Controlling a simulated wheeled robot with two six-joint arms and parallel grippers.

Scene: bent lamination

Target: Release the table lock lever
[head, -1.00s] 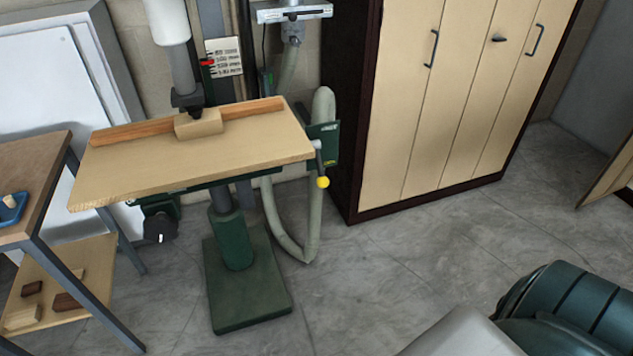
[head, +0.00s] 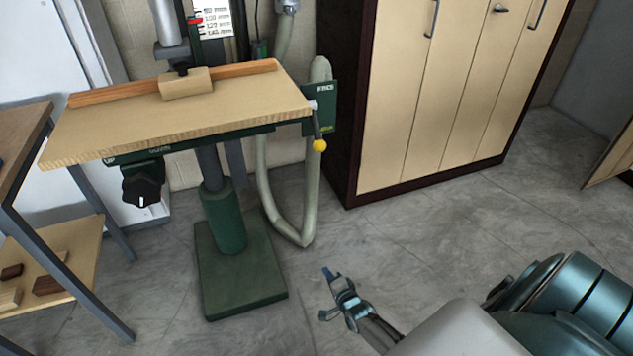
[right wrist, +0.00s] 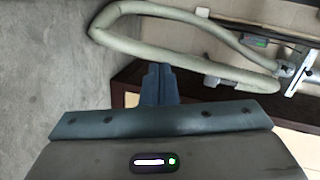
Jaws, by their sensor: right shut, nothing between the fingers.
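The lever (head: 317,126) with a yellow ball knob (head: 319,146) hangs down at the right end of the machine's wooden table (head: 190,125), beside a green plate. My right gripper (head: 328,272) is low over the floor, below the knob and well apart from it. Its fingers are together and empty, as the right wrist view (right wrist: 158,78) also shows. I cannot make out the lever in the right wrist view. My left gripper is not in view.
A grey hose (head: 308,215) loops down behind the lever. The green base (head: 240,283) stands left of my gripper. A wooden cabinet (head: 400,110) is at the back right, and a side bench (head: 20,150) at the left. Floor between is clear.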

